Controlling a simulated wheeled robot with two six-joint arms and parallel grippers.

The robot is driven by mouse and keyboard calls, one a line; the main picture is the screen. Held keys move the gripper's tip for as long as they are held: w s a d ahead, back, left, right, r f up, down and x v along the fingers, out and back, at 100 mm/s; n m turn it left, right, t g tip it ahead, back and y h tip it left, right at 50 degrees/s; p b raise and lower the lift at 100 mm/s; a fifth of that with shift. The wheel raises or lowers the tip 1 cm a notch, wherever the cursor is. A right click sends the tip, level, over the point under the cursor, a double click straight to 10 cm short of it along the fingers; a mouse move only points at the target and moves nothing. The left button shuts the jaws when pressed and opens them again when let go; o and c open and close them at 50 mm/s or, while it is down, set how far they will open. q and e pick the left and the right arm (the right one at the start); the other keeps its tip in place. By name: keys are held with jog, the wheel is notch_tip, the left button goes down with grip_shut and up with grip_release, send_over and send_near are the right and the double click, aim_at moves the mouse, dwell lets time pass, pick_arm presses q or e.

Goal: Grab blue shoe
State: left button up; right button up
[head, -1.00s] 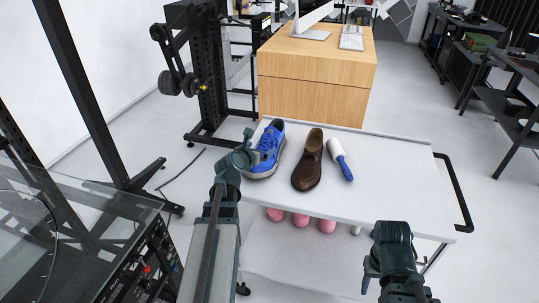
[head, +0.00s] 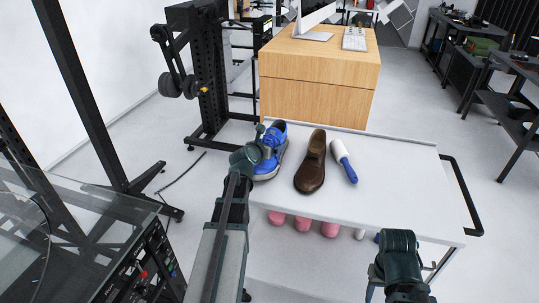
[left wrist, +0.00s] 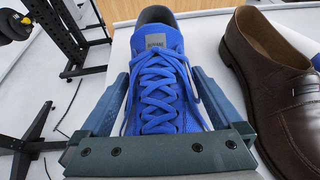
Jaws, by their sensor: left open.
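The blue shoe (head: 276,145) stands on the white cart top at its left end. In the left wrist view the blue shoe (left wrist: 159,72) shows its laces and tongue straight ahead. My left gripper (head: 263,142) is at the shoe. In the left wrist view the left gripper (left wrist: 163,98) is open, with one finger on each side of the laced part. I cannot tell whether the fingers touch the shoe. The shoe's lower front is hidden behind the gripper. My right arm shows at the bottom right of the head view, but its fingertips are not in view.
A brown shoe (head: 311,165) stands close to the right of the blue shoe. A white roller with a blue handle (head: 344,162) lies further right. The cart's right half (head: 400,180) is bare. Pink round things (head: 302,224) sit on the lower shelf. A wooden desk (head: 318,85) stands behind.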

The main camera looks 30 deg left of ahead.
pick_arm(q)
jog(key=c, duration=1.4)
pick_arm(e)
jog(key=shift+r, duration=0.1)
